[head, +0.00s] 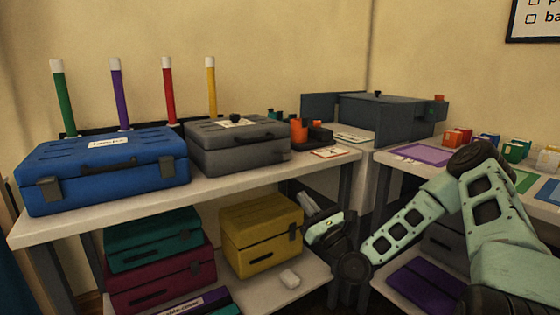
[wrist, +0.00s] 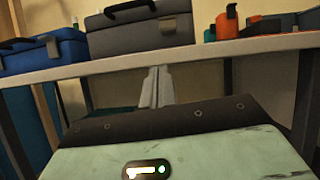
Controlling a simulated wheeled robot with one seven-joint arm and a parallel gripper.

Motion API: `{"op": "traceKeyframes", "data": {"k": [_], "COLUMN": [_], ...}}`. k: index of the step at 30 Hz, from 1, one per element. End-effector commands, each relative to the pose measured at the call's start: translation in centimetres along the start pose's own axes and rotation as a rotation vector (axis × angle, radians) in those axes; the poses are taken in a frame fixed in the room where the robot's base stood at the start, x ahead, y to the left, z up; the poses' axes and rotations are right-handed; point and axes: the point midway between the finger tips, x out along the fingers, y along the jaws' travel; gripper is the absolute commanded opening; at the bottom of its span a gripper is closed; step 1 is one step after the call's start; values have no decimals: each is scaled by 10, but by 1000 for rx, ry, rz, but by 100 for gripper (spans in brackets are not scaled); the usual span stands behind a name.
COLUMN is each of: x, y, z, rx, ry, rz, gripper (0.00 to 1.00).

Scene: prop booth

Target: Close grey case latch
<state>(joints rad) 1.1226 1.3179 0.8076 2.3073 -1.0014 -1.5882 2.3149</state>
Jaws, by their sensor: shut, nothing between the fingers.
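The grey case (head: 240,148) lies on the table between the blue case and the orange and dark items, lid down, with a black knob on top. It also shows in the wrist view (wrist: 122,38), with its dark handle. Its latch (wrist: 167,25) appears as a small dark patch on the front; I cannot tell whether it is open or closed. My gripper (head: 309,201) is below the tabletop level, to the lower right of the grey case and apart from it. In the wrist view its fingers (wrist: 159,75) are together and empty, below the case's front.
The table edge (wrist: 205,54) crosses between my gripper and the case. The blue case (head: 105,168) stands at left. An orange item (head: 299,131) stands right of the grey case.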

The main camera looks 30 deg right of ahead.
Motion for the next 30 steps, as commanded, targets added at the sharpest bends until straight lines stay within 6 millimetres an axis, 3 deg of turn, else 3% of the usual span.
{"op": "traceKeyframes", "data": {"k": [4,17,30], "x": [-3,1,72], "y": [-16,-17,-20], "z": [9,9,13], "rx": [55,56,54], "ry": [-44,-47,-48], "rz": [-56,-56,-56], "gripper": [0,0,0]}}
